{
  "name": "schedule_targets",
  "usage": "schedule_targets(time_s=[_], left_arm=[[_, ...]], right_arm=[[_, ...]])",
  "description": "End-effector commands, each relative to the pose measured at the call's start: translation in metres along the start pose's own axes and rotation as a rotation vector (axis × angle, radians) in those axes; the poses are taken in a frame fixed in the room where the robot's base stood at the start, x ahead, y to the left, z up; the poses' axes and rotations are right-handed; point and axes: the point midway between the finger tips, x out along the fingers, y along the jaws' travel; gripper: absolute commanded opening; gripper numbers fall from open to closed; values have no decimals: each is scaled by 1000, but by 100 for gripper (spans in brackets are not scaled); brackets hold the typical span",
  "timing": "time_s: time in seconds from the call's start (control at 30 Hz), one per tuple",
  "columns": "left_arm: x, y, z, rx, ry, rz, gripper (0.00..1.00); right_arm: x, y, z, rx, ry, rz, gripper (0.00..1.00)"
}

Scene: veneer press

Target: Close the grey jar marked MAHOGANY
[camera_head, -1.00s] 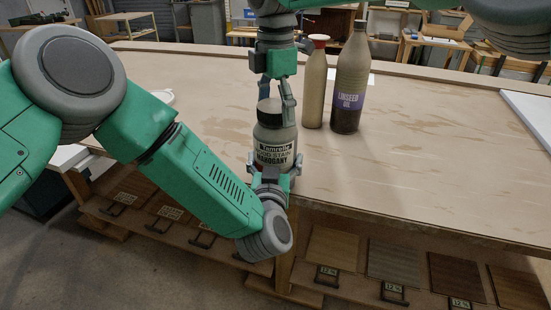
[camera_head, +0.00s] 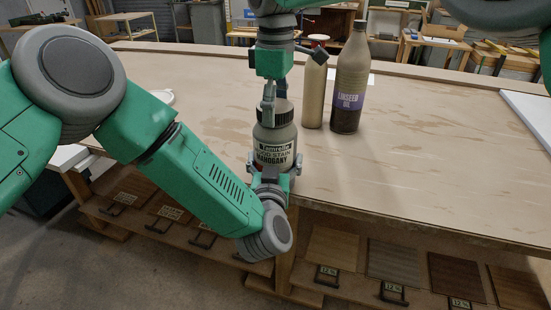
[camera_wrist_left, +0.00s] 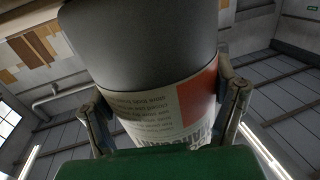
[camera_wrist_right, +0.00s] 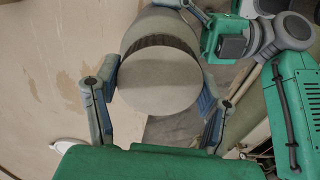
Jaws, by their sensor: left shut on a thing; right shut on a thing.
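The dark ridged lid (camera_head: 283,113) sits on the jar's mouth and looks level. My right gripper (camera_head: 270,101) comes down from above and is shut on the lid. The right wrist view shows the lid's flat grey top (camera_wrist_right: 158,82) between the two fingers. The lid's thread is hidden.
A linseed oil bottle (camera_head: 350,85) and a slimmer bottle with a red-and-white cap (camera_head: 315,90) stand close behind the jar to the right. The table (camera_head: 430,150) is mostly clear further right. Veneer samples (camera_head: 395,262) lie on a shelf below the front edge.

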Motion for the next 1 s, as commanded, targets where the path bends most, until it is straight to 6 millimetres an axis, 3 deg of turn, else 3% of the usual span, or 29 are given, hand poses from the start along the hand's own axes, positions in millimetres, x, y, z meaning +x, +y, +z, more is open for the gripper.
schedule_targets(time_s=[0.1,0.3,0.67,0.7,0.73,1.0], left_arm=[[-1,1,0,3,0,3,1],[-1,2,0,4,0,4,1],[-2,2,0,5,0,6,1],[-2,2,1,5,0,6,1],[-2,3,1,5,-1,7,1],[-1,1,1,3,-2,4,1]], right_arm=[[1,1,-1,279,2,5,30],[1,1,-2,585,5,4,30],[1,1,-2,644,7,3,30],[1,1,-2,643,7,3,71],[1,1,-2,643,7,3,82],[0,0,-2,642,5,2,85]])
